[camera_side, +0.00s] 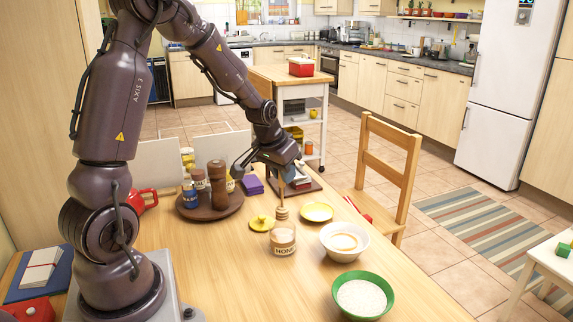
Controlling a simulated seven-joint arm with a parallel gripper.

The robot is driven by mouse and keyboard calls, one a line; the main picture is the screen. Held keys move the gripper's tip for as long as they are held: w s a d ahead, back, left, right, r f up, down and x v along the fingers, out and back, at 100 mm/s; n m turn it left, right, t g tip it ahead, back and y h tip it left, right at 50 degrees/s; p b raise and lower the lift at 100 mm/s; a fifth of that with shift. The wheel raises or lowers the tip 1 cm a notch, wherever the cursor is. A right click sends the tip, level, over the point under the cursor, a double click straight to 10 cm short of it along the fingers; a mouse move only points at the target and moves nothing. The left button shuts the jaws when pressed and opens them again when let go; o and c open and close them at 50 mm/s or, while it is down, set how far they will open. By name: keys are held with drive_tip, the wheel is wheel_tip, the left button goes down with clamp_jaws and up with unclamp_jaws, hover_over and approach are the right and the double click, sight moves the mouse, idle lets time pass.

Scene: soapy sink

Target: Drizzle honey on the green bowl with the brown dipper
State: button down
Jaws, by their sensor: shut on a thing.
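My gripper (284,183) points down over the table and is shut on the brown dipper (281,212). The dipper hangs upright with its ridged head just above the mouth of the honey jar (283,240); whether the head's tip is inside the mouth I cannot tell. The jar is clear, labelled HONEY, with tan honey inside. The green bowl (388,290) stands at the front right of the table, filled with something white and grainy. It is apart from the jar and gripper.
A white bowl (335,250) with tan contents stands between jar and green bowl. A round brown tray (222,208) holds several bottles. A chair (385,175) stands behind. The table's front middle is clear.

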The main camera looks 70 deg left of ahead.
sight(284, 206)
drive_tip(key=shift+f, duration=4.3)
drive_tip(key=shift+r, duration=4.4)
drive_tip(key=w+d+m+h, duration=0.1)
drive_tip(key=w+d+m, duration=0.1)
drive_tip(key=d, duration=0.6)
drive_tip(key=w+d+m+h, duration=0.1)
drive_tip(key=w+d+m, duration=0.2)
drive_tip(key=d, duration=0.6)
drive_tip(key=w+d+m+h, duration=0.2)
drive_tip(key=d+m, duration=0.4)
drive_tip(key=d, duration=0.2)
drive_tip(key=shift+w+d+f, duration=0.25)
drive_tip(key=shift+f, duration=0.1)
